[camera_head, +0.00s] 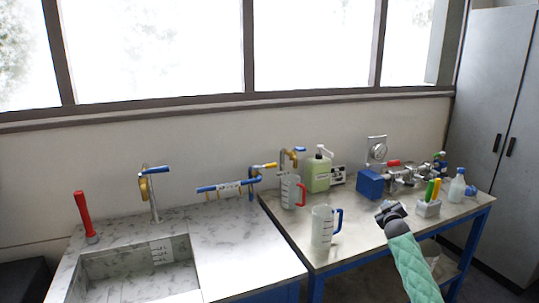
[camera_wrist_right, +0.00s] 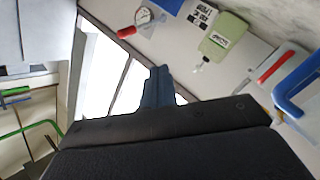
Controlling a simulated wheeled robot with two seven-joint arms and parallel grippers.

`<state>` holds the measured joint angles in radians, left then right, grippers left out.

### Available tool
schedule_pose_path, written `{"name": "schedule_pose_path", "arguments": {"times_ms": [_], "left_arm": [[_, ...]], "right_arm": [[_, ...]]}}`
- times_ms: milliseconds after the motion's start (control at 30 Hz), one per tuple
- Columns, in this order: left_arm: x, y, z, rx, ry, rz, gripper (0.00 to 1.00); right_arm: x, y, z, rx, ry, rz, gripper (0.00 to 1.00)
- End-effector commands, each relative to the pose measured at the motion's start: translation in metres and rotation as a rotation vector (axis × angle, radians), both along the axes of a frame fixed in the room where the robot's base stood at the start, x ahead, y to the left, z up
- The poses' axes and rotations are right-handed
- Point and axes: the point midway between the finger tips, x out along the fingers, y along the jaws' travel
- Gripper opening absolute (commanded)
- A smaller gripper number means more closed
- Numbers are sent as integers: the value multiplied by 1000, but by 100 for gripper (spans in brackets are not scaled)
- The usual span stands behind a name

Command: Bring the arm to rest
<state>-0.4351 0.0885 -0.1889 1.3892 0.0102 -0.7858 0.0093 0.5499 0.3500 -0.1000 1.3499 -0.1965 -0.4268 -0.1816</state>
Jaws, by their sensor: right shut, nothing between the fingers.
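My right gripper (camera_head: 388,210) is over the front of the metal-topped workbench (camera_head: 300,237), with its forearm in a green quilted sleeve coming up from the lower right. Its fingers are shut and empty. In the right wrist view the closed fingers (camera_wrist_right: 157,88) point up the picture. In the head view, a clear jug with a blue handle (camera_head: 322,226) stands to the left of the gripper, apart from it. A white holder with coloured pens (camera_head: 428,208) stands to the right. My left arm and gripper are out of view.
A blue box with metal pipework (camera_head: 370,184) stands behind the gripper. A green canister (camera_head: 318,175) and a red-handled jug (camera_head: 289,192) stand at the back. A marble sink counter (camera_head: 240,252) is at left, and grey cabinets (camera_head: 490,130) are at right.

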Motion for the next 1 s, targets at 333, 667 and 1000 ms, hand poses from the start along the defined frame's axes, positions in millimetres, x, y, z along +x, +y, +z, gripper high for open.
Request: {"name": "schedule_pose_path", "arguments": {"times_ms": [333, 667, 1000], "left_arm": [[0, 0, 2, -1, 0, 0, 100], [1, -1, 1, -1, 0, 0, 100], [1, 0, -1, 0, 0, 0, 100]], "right_arm": [[-13, -7, -54, 332, 221, -107, 0], [-43, 12, -132, 429, 351, -138, 0], [-111, 52, -266, 441, 496, -135, 0]]}}
